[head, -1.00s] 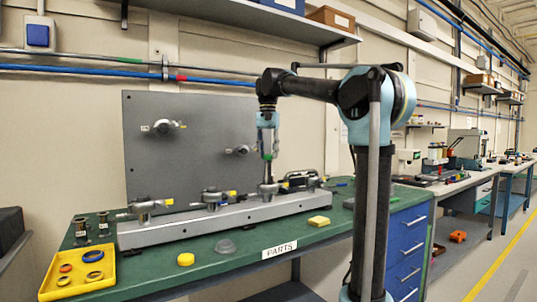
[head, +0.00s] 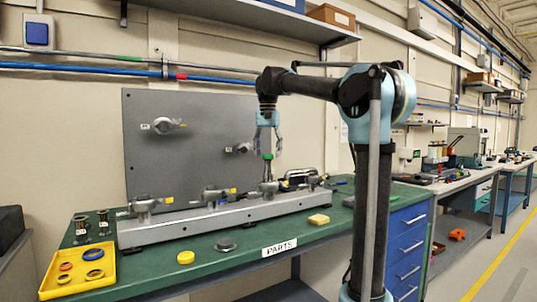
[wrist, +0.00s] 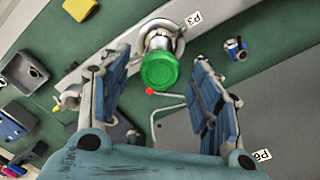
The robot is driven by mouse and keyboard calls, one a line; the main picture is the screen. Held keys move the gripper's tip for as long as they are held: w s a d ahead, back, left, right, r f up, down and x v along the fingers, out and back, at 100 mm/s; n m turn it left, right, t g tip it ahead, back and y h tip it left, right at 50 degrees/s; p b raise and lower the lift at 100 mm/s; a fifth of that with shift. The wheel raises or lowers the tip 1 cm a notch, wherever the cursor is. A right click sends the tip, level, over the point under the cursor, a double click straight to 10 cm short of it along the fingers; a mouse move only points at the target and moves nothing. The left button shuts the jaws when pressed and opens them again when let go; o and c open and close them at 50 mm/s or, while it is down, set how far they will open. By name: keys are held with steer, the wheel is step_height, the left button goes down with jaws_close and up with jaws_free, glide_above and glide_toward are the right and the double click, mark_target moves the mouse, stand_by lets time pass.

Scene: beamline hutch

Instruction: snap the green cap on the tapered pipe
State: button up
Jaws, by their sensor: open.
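The green cap (head: 268,156) sits on top of the upright metal pipe (head: 268,170) at the bench fixture. In the wrist view the cap (wrist: 159,71) covers the end of the metal pipe (wrist: 160,38), beside the P3 label. I cannot tell whether it is fully seated. My gripper (head: 267,146) is open and empty, pointing down just above the cap. In the wrist view the fingers of my gripper (wrist: 160,60) stand wide apart on either side of the cap, not visibly touching it.
The grey fixture rail (head: 190,224) carries several other clamped fittings. A dark upright panel (head: 200,140) with pipe stubs stands behind. A yellow tray (head: 52,283) with rings is at left. A yellow block (head: 319,219) and a yellow puck (head: 186,258) lie on the green bench.

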step_height(320, 180, up, 12)
steer(key=s+d+f, duration=0.6)
steer(key=d+f, duration=0.2)
steer(key=f, duration=0.1)
steer(key=s+d+f, duration=0.4)
steer(key=s+f, duration=0.4)
steer(key=f, duration=0.6)
steer(key=s+d+f+n+t, duration=0.1)
steer(key=s+d+f, duration=0.4)
steer(key=s+f, duration=0.4)
steer(key=s+d+f+n+t, duration=0.1)
steer(key=s+d+f, duration=0.3)
steer(key=f, duration=1.6)
steer(key=s, duration=0.4)
steer(key=shift+s+d+f, duration=0.3)
steer(key=shift+s+d, duration=0.05)
